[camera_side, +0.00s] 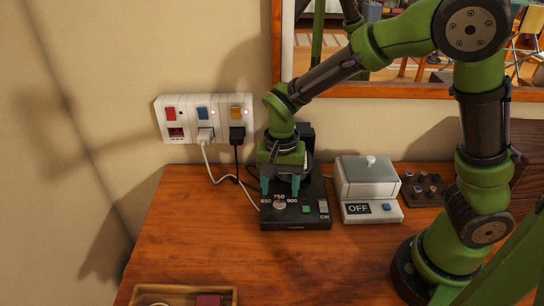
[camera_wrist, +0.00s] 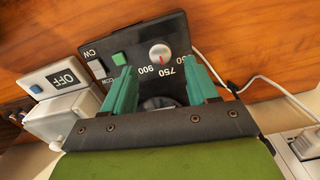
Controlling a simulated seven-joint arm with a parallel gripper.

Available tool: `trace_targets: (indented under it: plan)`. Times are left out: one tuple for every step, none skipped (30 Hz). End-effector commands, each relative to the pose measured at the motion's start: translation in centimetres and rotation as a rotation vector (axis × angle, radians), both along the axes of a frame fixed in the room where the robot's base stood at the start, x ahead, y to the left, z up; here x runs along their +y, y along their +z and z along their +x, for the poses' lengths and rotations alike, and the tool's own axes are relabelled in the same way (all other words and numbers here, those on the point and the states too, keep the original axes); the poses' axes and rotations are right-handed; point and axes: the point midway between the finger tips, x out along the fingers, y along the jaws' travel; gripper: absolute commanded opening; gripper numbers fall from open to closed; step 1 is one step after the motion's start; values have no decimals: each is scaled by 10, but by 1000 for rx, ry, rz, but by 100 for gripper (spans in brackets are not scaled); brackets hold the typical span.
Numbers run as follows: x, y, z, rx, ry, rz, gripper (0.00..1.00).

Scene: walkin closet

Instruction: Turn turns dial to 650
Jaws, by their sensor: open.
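The dial is a small light round knob (camera_side: 280,204) on the front of a black device (camera_side: 312,213), with 650, 750 and 900 printed around it. In the wrist view the knob (camera_wrist: 160,53) has a red mark that appears to point toward 750. My gripper (camera_side: 280,186) is open, its green fingers pointing down over the device just behind the knob. In the wrist view its fingertips (camera_wrist: 158,63) are spread to either side of the knob, apart from it. The 650 label is partly hidden by a finger there.
The device also has a green button (camera_side: 306,209) and a switch marked CW (camera_side: 323,207). A grey-white box (camera_side: 369,179) reading OFF stands close on the right. A power strip (camera_side: 190,112) with cords is on the wall. A wooden tray (camera_side: 225,291) lies at the front.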

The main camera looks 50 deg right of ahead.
Motion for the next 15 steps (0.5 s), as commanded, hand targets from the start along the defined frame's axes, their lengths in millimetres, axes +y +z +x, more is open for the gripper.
trace_targets:
  plan:
    - [-1,-11,-1,5,0,-3,59]
    - [-1,-16,-1,5,-1,-2,59]
    - [-1,-22,-1,3,-2,-2,59]
    - [-1,-27,0,3,-2,-2,59]
    - [-1,-30,0,2,-2,-2,59]
    - [-1,-35,0,2,-2,0,59]
    - [-1,-38,0,3,-2,-1,59]
    - [-1,-40,0,2,-1,-1,59]
    - [0,-42,0,1,0,-1,59]
    - [0,-44,0,1,0,1,59]
    - [0,-45,0,1,0,1,59]
    - [0,-46,0,0,0,0,59]
    - [0,-47,0,0,1,0,59]
    - [0,-47,0,0,1,0,59]
    - [0,-47,0,-1,1,1,59]
